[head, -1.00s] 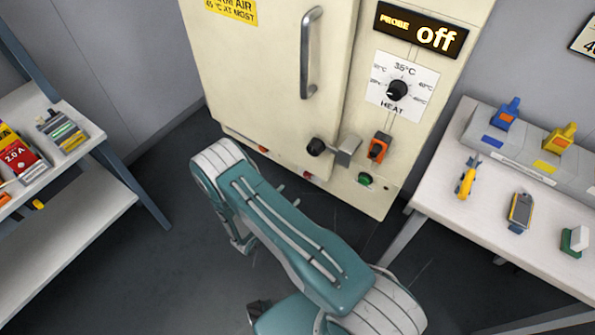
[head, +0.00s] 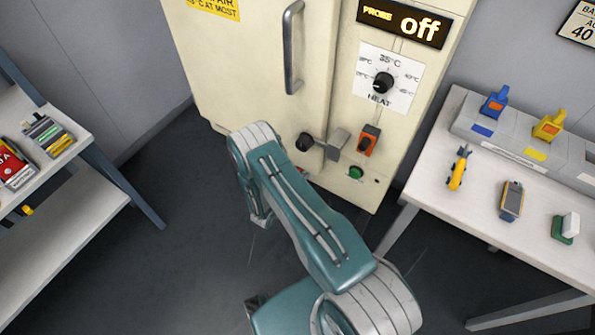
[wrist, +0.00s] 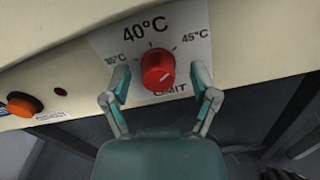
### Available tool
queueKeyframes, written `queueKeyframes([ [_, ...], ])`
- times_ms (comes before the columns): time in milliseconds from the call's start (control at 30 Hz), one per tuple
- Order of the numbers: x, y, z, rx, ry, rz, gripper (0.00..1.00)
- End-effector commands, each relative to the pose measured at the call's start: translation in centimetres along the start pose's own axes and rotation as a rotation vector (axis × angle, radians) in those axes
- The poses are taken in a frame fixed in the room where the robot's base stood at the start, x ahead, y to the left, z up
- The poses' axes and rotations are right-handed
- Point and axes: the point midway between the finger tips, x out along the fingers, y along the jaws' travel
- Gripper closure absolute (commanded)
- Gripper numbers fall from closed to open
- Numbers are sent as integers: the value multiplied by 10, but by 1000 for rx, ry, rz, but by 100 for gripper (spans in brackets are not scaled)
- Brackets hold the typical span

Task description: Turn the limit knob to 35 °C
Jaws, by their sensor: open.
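The red limit knob (wrist: 158,69) shows in the wrist view on a white dial plate (wrist: 190,22). The plate reads 40 °C at the top, 45 °C at the right and a partly blurred figure at the left, with LIMIT below. A pale mark shows on the knob's lower part; I cannot tell for sure which figure it points to. My gripper (wrist: 161,84) is open, one finger at each side of the knob. The fingers look apart from it.
The cream cabinet has a black heat knob (head: 383,83), a display reading off (head: 405,23), a door handle (head: 292,47), an orange switch (head: 369,140) and a green button (head: 355,172). A table with tools (head: 480,215) stands right, a shelf (head: 75,205) left.

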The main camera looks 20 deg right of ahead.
Motion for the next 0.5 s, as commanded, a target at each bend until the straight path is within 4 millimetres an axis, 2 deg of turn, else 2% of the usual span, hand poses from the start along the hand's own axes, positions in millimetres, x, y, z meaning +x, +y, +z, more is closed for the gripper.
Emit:
queueKeyframes([
  [233, 1, 0, 0, 0, 1, 0, 23],
  [267, 1, 0, 0, 0, 1, 0, 37],
  [300, 1, 0, 0, 0, 1, 0, 55],
  [367, 1, 0, 0, 0, 1, 0, 81],
  [400, 1, 0, 0, 0, 1, 0, 99],
  [500, 2, 0, 0, 1, 1, 0, 100],
])
